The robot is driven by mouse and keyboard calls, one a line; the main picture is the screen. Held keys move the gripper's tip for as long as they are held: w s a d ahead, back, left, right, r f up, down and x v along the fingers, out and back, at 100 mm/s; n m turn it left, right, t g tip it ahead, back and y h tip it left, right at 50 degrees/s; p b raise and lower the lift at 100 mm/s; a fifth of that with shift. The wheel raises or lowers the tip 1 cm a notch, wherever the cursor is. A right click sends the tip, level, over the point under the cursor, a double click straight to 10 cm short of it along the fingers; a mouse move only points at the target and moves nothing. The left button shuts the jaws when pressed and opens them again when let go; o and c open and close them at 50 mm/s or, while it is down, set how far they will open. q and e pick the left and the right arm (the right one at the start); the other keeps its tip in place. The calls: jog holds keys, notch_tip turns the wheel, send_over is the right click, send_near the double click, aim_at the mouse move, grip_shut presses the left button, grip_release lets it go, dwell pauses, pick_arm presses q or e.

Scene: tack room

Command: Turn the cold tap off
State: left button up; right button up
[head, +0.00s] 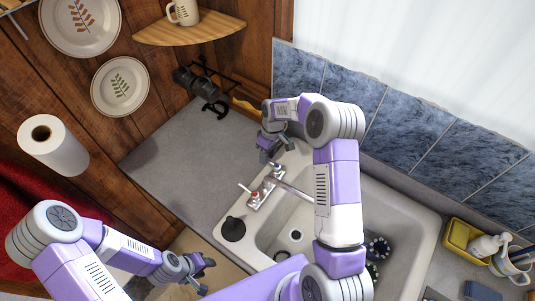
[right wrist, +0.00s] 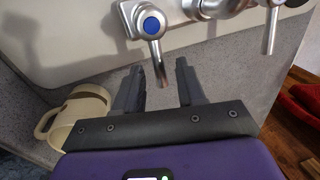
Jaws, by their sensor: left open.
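The cold tap, a chrome lever with a blue cap (right wrist: 151,24), is at the top of the right wrist view. Its lever points down toward the gap between my right fingers. In the head view the cold tap (head: 279,169) is at the far end of the faucet base. The other tap handle (head: 250,194) is at the near end, with the spout between them. My right gripper (head: 274,154) is close to the cold tap; in the right wrist view its fingers (right wrist: 158,88) are apart, with nothing held. My left gripper (head: 203,275) is open and empty, lower left.
The white sink (head: 425,215) lies right of the faucet. A black round stopper (head: 233,229) rests by its left corner. A cream mug (right wrist: 78,112) is left of my right gripper. A yellow caddy (head: 458,236) stands at right. The grey counter (head: 185,165) is mostly clear.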

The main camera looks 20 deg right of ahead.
grip_shut()
dwell(0.3)
jog(key=shift+a+n+b, duration=0.2)
jog(key=shift+n+b, duration=0.3)
jog(key=shift+b, duration=0.05)
grip_release()
jog(key=shift+s, duration=0.1)
